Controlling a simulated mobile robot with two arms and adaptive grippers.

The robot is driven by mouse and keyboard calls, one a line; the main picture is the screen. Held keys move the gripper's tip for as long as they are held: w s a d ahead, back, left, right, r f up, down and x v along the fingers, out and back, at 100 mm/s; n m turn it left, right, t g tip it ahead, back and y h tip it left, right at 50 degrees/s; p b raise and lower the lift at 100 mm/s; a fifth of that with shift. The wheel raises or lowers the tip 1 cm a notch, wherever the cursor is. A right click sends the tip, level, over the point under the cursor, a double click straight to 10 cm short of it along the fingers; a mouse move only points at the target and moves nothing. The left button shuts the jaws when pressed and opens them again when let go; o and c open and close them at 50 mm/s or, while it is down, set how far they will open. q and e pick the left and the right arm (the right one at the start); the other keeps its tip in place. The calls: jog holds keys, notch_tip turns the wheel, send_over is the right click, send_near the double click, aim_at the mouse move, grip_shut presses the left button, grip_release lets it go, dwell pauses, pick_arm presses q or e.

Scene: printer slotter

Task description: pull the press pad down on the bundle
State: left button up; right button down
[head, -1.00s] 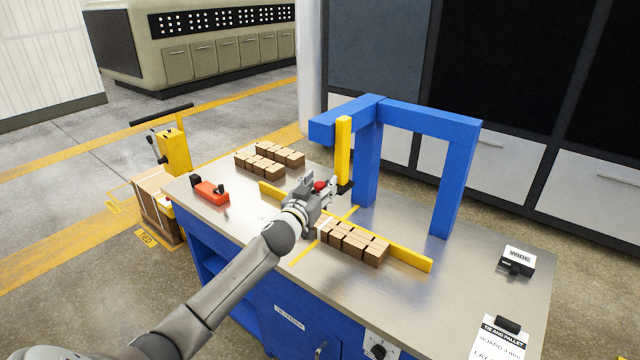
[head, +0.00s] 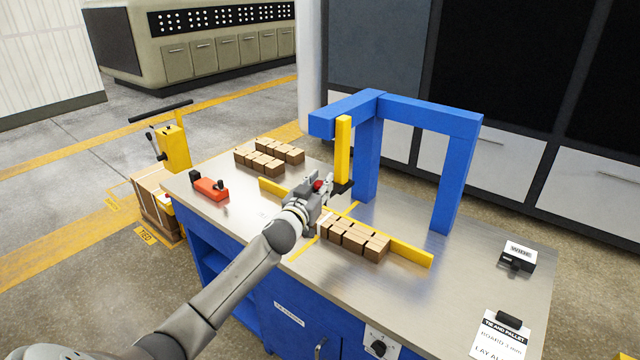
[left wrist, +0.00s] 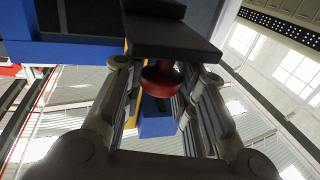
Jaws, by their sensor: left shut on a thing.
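The press pad (head: 343,187) is a dark plate at the foot of the yellow upright bar (head: 343,150), under the blue press frame's arm. It also shows from below in the left wrist view (left wrist: 170,36). A red knob (left wrist: 162,80) hangs under the pad, between my left gripper's fingers. My left gripper (head: 322,187) is shut on this knob, above the table. The bundle of brown blocks (head: 357,242) lies on the table along the yellow fence, in front of and to the right of the gripper. Part of its left end is close to the gripper. My right gripper is not in view.
The blue press frame (head: 428,118) stands on the metal table (head: 450,285). More brown bundles (head: 268,158) and a red tool (head: 210,189) lie at the far left. A block marked WIDE (head: 518,256) and a clipboard (head: 500,338) are at the right.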

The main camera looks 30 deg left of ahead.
pick_arm(q)
notch_tip(320, 180, down, 10)
jog(key=b, duration=0.6)
jog(key=shift+f, duration=0.25)
jog(key=o, duration=0.8)
jog(key=shift+r, duration=0.1)
jog(key=shift+c, duration=0.2)
jog(key=shift+s, duration=0.1)
jog(key=s+d, duration=0.2)
jog(key=s, duration=0.9)
jog(key=shift+s, duration=0.3)
jog(key=shift+d, duration=0.1)
